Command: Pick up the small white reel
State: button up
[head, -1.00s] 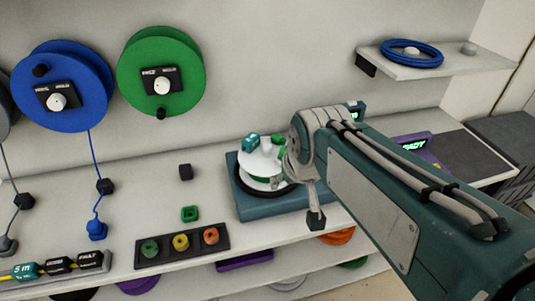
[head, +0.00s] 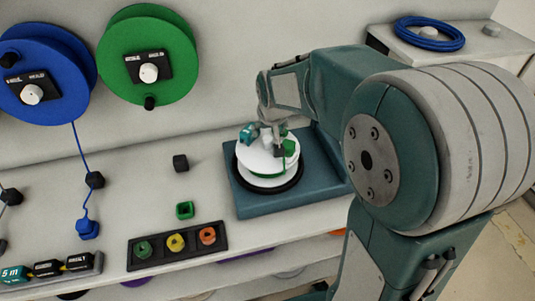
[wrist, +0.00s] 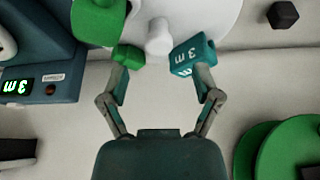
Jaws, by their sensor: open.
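The small white reel (head: 268,161), with green between its flanges, lies flat on a teal stand (head: 258,205) inside a black ring. In the wrist view the reel (wrist: 210,14) fills the top middle, and its white centre knob (wrist: 158,38) sticks up.
A rack of three small coloured spools (head: 178,244), a green cube (head: 185,210) and a black cube (head: 181,163) stand left of the stand. Large blue (head: 45,75) and green (head: 147,55) reels hang on the wall. A blue cable coil (head: 430,34) lies on the right shelf.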

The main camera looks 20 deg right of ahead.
aim_at(268, 139)
jog(key=x, duration=0.5)
jog(key=shift+s+f, duration=0.1)
jog(key=shift+f, duration=0.2)
grip_shut()
